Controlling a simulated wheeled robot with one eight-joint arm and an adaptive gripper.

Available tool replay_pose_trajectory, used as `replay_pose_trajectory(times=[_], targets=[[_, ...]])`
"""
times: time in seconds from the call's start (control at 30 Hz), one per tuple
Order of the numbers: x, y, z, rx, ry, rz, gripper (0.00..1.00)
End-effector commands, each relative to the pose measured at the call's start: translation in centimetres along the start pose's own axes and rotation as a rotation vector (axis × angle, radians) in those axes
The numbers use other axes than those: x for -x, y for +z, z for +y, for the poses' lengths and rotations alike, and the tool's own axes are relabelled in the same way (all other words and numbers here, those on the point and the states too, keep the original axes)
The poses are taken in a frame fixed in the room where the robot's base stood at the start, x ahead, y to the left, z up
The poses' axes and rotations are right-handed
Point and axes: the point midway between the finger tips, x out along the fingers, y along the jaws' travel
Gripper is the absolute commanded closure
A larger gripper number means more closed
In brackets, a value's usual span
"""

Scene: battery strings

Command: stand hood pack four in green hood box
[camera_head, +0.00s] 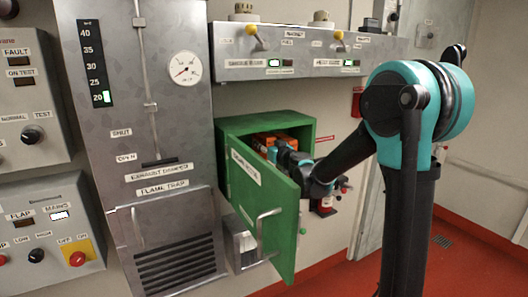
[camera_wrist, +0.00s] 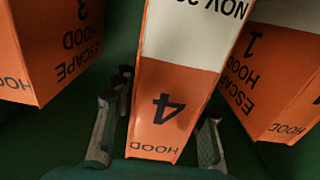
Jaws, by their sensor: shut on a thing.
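The green hood box (camera_head: 303,119) is mounted on the wall in the head view, with its door (camera_head: 240,208) swung open. Orange packs (camera_head: 263,139) show inside it. My gripper (camera_head: 288,158) reaches into the box past the door. In the wrist view my gripper (camera_wrist: 160,112) has one finger on each side of hood pack four (camera_wrist: 185,60), an orange and white wedge marked 4, and is shut on it. The pack is inside the green interior. I cannot tell whether its base touches the box floor.
In the wrist view hood pack 3 (camera_wrist: 60,50) stands at the left and hood pack 1 (camera_wrist: 270,80) close at the right. The open door is left of my arm. A grey control panel (camera_head: 310,55) is above the box, and a steel flame trap cabinet (camera_head: 150,130) is at its left.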

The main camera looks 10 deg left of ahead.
Motion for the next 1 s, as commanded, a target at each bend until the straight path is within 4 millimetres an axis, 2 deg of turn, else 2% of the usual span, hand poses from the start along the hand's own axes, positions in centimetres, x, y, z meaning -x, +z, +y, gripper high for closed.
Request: replay_pose_trajectory(times=[0.1,0.2,0.57,0.6,0.77,1.0], targets=[[0.1,1.9,0.0,0.0,0.001,0.0,1.0],[0.2,2.9,0.0,0.0,0.001,0.0,1.0],[0.2,3.2,0.1,0.0,0.001,0.0,1.0],[0.2,3.3,0.1,0.0,0.001,0.0,0.55],[0.2,3.3,0.1,0.0,0.001,0.0,0.37],[0.2,3.2,0.1,0.0,0.001,0.0,0.37]])
